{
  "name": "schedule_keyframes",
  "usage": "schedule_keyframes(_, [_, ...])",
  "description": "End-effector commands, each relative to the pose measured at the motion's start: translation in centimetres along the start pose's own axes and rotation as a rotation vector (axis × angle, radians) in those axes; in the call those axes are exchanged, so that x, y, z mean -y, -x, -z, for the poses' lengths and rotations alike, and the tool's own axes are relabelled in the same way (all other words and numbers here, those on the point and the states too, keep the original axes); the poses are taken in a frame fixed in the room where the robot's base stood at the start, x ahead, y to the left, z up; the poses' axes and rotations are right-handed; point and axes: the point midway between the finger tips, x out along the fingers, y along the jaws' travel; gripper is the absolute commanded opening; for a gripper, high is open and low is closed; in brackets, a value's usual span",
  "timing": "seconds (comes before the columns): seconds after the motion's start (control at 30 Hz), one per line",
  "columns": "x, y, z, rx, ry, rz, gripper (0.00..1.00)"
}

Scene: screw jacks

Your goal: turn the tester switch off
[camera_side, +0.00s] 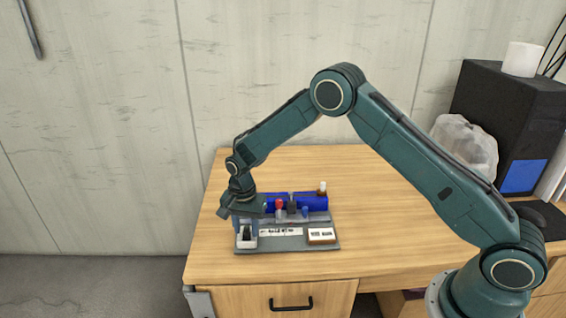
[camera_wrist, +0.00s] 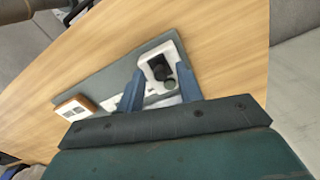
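A small white unit with a black part (camera_side: 246,238) stands at the left end of a grey base plate (camera_side: 290,247). In the wrist view this white unit (camera_wrist: 149,61) has a black round knob or lever (camera_wrist: 160,70) on it. A brown-edged box with a white face and two dark marks (camera_side: 321,235) sits at the plate's right end; it also shows in the wrist view (camera_wrist: 75,107). I cannot tell which one is the tester switch. My gripper (camera_side: 246,226) is low over the white unit. Its blue fingers (camera_wrist: 159,88) are apart, with the black part between or just beyond them.
Behind the plate are a blue block (camera_side: 314,201), a red-topped piece (camera_side: 279,205), a dark piece (camera_side: 292,206) and a small blue piece (camera_side: 305,211). A white labelled strip (camera_side: 281,232) lies mid-plate. The wooden desk (camera_side: 390,235) is clear to the right.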

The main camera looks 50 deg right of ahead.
Motion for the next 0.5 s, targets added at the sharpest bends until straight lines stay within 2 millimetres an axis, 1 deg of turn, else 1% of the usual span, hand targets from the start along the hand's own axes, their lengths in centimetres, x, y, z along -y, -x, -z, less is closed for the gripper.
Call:
schedule_keyframes(0.07, [0.0, 0.01, 0.0, 0.0, 0.0, 0.0, 0.36])
schedule_keyframes(0.1, [0.0, 0.01, 0.0, 0.0, 0.0, 0.0, 0.34])
schedule_keyframes(0.27, [0.0, 0.03, 0.0, 0.0, 0.0, 0.0, 0.02])
schedule_keyframes(0.3, [-0.01, 0.03, 0.0, 0.0, 0.0, 0.0, 0.0])
schedule_keyframes(0.5, [-0.02, 0.04, 0.0, 0.0, 0.003, -0.001, 0.0])
